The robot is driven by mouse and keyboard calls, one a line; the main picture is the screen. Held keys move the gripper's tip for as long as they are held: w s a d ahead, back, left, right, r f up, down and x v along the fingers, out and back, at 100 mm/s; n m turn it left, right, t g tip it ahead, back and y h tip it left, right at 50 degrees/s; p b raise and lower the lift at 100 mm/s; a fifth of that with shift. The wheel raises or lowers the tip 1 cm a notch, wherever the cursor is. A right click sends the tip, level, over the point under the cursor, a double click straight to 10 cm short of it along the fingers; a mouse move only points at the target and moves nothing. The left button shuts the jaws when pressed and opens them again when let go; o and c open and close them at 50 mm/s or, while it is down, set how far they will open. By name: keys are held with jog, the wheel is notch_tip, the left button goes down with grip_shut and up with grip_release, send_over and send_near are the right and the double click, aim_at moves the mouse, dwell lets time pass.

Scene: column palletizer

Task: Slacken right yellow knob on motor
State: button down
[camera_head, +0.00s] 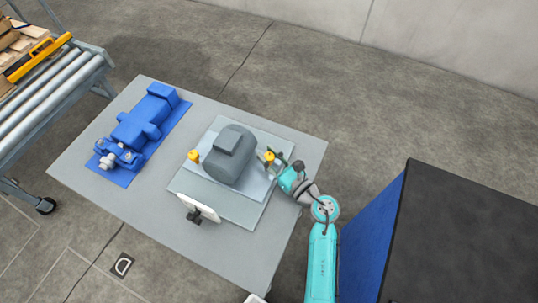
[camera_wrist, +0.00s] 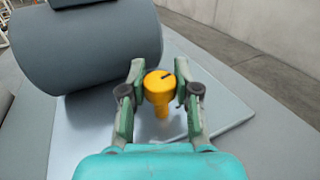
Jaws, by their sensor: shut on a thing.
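The grey motor (camera_head: 229,155) stands on a light metal plate (camera_head: 222,200) on the grey table. The right yellow knob (camera_head: 269,157) is beside the motor's right end. In the wrist view this knob (camera_wrist: 160,86) is upright, with a dark slot mark on its top and a narrower yellow stem below. My gripper (camera_head: 270,161) reaches in from the right and is shut on the right knob. In the wrist view the green fingers of my gripper (camera_wrist: 159,82) flank the knob's head on both sides. The left yellow knob (camera_head: 193,156) is at the motor's other side, untouched.
A blue machine (camera_head: 143,122) lies on a blue mat at the table's left. A small tablet-like screen (camera_head: 199,207) stands at the plate's front edge. A roller conveyor (camera_head: 48,90) is at the far left. A large black-topped blue block (camera_head: 455,240) is at right.

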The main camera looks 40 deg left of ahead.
jog(key=n+g, duration=0.3)
jog(key=g, duration=0.2)
jog(key=n+g+h, duration=0.1)
jog(key=n+g, duration=0.3)
jog(key=g, duration=0.2)
jog(key=shift+w+r, duration=0.1)
jog(key=n+g+h, duration=0.3)
jog(key=n+g, duration=0.1)
jog(key=g, duration=0.1)
jog(key=shift+h, duration=0.4)
jog(key=shift+n+g+h, duration=0.8)
jog(key=shift+h, duration=0.1)
jog(key=shift+s, duration=0.2)
jog(key=c, duration=0.8)
grip_release()
jog(key=shift+a, duration=0.1)
jog(key=shift+y, duration=0.3)
